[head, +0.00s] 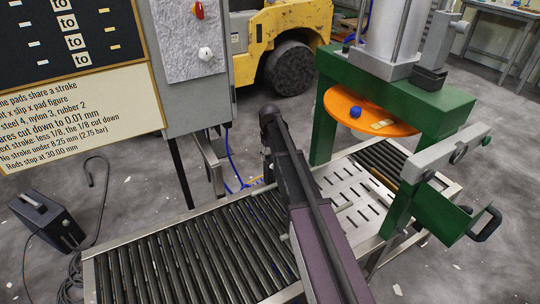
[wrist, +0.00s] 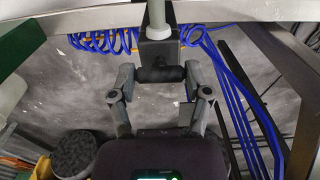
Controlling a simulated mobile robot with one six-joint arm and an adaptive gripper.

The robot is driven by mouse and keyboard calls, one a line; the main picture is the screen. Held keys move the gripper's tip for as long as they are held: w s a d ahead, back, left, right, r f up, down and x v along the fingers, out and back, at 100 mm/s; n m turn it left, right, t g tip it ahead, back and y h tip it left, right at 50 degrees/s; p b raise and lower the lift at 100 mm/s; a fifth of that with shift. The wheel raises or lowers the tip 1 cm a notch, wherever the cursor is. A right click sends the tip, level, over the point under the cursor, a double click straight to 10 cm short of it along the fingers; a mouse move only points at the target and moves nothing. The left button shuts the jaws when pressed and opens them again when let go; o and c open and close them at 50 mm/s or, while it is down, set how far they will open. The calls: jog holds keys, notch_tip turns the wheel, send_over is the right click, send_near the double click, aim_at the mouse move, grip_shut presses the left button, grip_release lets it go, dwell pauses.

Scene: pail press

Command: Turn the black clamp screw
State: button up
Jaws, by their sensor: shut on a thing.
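The black clamp screw (wrist: 160,74) shows in the wrist view as a short dark crossbar under a black block (wrist: 158,47), which sits at the lower end of a pale grey post (wrist: 157,14). My gripper (wrist: 160,76) has one finger at each end of the crossbar and is shut on it. The screw's thread is not visible. In the head view my arm runs up over the roller conveyor, and I cannot make out the gripper or the clamp screw there.
Blue coiled hose (wrist: 105,41) hangs close by the clamp, with blue lines (wrist: 245,105) running down at right. The green press (head: 440,105) with its orange disc (head: 360,112) stands right of my arm. A grey cabinet (head: 190,90) stands left, behind the roller conveyor (head: 190,255).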

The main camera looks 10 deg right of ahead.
aim_at(270, 154)
jog(key=o, duration=1.2)
jog(key=shift+c, duration=0.2)
jog(key=shift+n, duration=0.5)
jog(key=n, duration=0.3)
jog(key=shift+n, duration=0.3)
jog(key=shift+r+p, duration=0.3)
jog(key=shift+p, duration=0.05)
notch_tip(270, 154, up, 14)
jog(key=f+p, duration=0.1)
jog(key=p, duration=1.3)
jog(key=s+r+m+p, duration=0.2)
jog(key=s+r+p, duration=0.3)
jog(key=s, duration=0.4)
jog(key=s+r+m+p, duration=0.3)
jog(key=s+r+p, duration=0.2)
jog(key=s, duration=0.5)
jog(key=shift+s+r, duration=0.15)
jog(key=shift+r, duration=0.3)
